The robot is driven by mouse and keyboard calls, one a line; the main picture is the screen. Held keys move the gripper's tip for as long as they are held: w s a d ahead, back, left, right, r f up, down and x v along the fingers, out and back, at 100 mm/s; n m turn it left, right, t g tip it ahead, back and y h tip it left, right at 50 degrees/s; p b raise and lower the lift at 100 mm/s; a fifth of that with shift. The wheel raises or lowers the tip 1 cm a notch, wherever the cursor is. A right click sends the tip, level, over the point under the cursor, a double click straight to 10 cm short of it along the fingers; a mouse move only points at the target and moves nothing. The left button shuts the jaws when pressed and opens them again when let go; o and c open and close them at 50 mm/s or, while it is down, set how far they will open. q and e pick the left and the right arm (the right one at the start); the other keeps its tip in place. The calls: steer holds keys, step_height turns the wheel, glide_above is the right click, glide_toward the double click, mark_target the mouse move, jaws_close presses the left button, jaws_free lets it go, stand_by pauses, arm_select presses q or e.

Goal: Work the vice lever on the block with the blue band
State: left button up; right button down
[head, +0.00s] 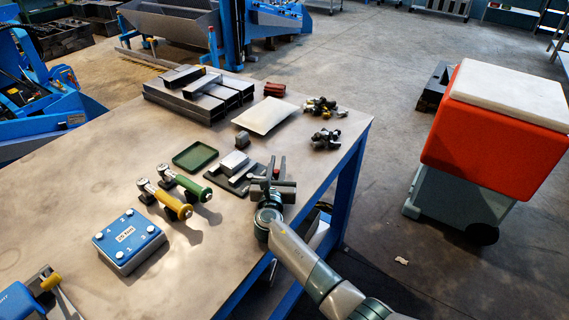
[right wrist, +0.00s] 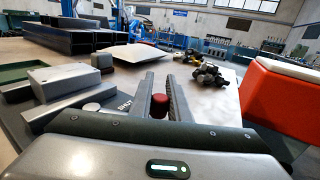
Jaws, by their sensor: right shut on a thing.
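The vice (head: 248,186) has a dark base plate and pale grey jaw blocks and lies near the table's right edge. In the right wrist view a grey block (right wrist: 68,79) shows at the left, with the word SHUT on the plate beside my gripper. My right gripper (head: 276,170) is at the vice's right side. In the right wrist view its fingers (right wrist: 163,95) are around a red knob (right wrist: 160,104), which looks like the lever's end. The lever's shaft is hidden. I cannot make out a blue band on the block.
On the table (head: 90,190) are a green tray (head: 195,157), green (head: 190,187) and yellow (head: 160,198) handled tools, a blue 25 Nm box (head: 129,240), a pale plate (head: 265,116), dark steel bars (head: 200,98) and small fittings (head: 326,139). An orange bin (head: 490,135) stands right.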

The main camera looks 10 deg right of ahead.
steer(key=shift+s+m+g+h, duration=0.45)
steer(key=shift+m+h, duration=0.15)
steer(key=shift+h, duration=0.3)
steer(key=c, duration=1.7)
jaws_free()
steer(key=shift+o, duration=0.2)
steer(key=shift+s, duration=0.1)
steer(key=b+v, duration=0.3)
steer(key=v, duration=1.4)
steer(key=shift+s+f+b, duration=0.1)
steer(key=shift+s+b, duration=0.05)
steer(key=shift+b, duration=0.2)
